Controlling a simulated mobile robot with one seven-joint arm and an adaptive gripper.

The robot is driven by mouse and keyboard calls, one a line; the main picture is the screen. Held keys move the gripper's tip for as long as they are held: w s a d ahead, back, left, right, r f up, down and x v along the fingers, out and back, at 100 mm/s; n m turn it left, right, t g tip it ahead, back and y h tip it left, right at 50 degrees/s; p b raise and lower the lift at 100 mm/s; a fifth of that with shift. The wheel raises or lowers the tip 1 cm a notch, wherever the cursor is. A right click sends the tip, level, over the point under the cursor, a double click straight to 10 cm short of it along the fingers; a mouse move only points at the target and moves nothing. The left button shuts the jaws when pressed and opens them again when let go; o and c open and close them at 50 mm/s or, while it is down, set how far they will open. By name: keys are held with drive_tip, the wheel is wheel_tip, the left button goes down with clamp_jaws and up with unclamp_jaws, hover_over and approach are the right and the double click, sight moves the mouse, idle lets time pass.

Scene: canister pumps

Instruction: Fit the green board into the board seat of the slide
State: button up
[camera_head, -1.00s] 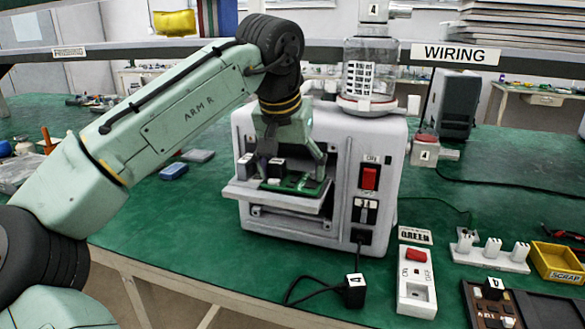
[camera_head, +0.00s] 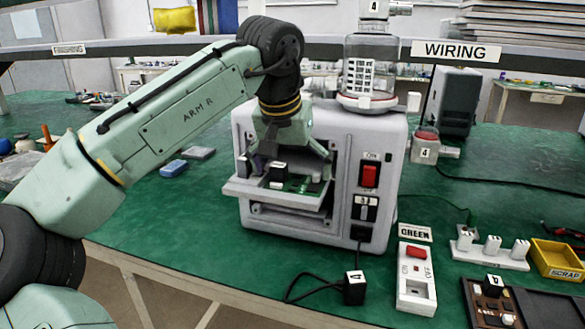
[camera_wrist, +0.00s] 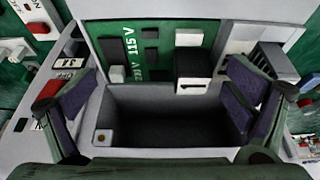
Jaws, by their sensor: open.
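The green board (camera_head: 300,185) lies on the slide (camera_head: 275,200), which juts from the front of the pale machine. In the wrist view the green board (camera_wrist: 150,60) carries dark chips, white lettering and a black block (camera_wrist: 193,68). It lies within the slide's grey frame, beside a deep dark opening (camera_wrist: 165,115). I cannot tell whether it is fully down in the board seat. My gripper (camera_head: 292,165) is over the slide. Its open fingers also show in the wrist view (camera_wrist: 160,100), spread on either side of the dark opening, with nothing between them.
The machine's front (camera_head: 368,200) has a red switch and stands right behind the slide. A glass canister (camera_head: 370,70) sits on top. A black numbered plug (camera_head: 354,289), a white switch strip (camera_head: 416,282) and a yellow scrap bin (camera_head: 556,260) are to the right.

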drive_tip(key=v, duration=1.2)
